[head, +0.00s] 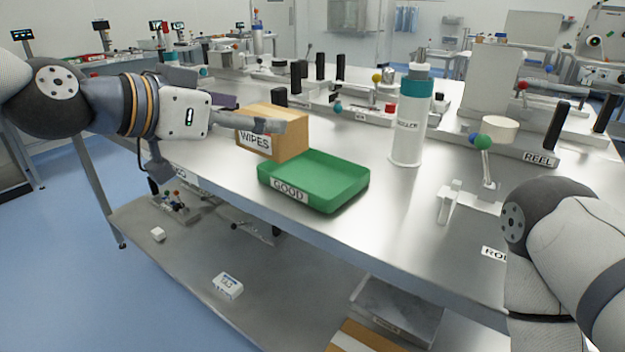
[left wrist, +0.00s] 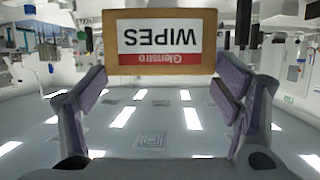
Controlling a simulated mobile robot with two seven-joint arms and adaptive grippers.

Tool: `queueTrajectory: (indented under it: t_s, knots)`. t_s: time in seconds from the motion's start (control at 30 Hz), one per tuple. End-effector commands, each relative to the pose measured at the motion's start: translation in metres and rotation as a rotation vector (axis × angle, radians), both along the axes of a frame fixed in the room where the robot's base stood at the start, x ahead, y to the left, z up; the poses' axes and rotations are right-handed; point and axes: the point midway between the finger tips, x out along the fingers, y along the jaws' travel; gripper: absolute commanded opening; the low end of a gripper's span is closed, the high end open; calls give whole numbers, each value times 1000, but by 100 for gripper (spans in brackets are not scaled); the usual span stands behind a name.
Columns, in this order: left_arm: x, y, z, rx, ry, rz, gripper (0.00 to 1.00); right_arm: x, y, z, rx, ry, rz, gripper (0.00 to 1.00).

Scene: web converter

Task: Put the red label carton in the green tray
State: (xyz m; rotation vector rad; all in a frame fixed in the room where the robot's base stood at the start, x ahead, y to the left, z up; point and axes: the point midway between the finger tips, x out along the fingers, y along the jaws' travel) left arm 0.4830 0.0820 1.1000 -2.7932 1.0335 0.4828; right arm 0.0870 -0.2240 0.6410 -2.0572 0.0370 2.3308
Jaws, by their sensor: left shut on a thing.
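The red label carton (head: 288,146) is a brown box with a white WIPES label. In the left wrist view the carton (left wrist: 165,14) appears upside down, and a red band shows on its label. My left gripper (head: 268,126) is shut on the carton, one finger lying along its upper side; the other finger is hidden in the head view. The green tray (head: 314,196), marked GOOD, is open and looks empty. It sits on the steel table just in front and to the right of the carton. I cannot tell whether the carton touches the table or tray. My right gripper is out of view.
A white bottle with a teal band (head: 409,125) stands right of the tray. A lever with green and blue balls (head: 481,141) rises farther right. Machine parts line the table's back. The steel tabletop (head: 385,215) is clear in front of the bottle.

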Motion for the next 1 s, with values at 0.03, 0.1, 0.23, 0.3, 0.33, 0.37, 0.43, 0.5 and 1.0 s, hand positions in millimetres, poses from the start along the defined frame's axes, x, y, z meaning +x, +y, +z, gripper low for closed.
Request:
queueTrajectory:
  t_s: [0.03, 0.1, 0.23, 0.3, 0.33, 0.37, 0.43, 0.5, 1.0]
  knots:
    - [7, -4, -5, 1, 3, -1, 37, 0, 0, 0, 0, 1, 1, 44]
    - [23, -13, -16, 2, 8, -2, 37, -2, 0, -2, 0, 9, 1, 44]
    - [62, -35, -45, 2, 18, -2, 37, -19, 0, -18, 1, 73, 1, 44]
    - [82, -46, -56, 1, 19, -2, 37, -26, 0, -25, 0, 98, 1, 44]
    - [87, -48, -64, 1, 22, -1, 37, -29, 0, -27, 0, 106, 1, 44]
    - [91, -51, -71, 1, 20, -2, 37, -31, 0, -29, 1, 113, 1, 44]
    - [102, -57, -83, 0, 15, -1, 37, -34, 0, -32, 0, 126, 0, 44]
    - [108, -61, -90, -1, 11, 0, 37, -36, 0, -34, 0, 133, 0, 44]
    - [120, -68, -129, 0, -1, 0, 37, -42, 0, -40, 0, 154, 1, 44]
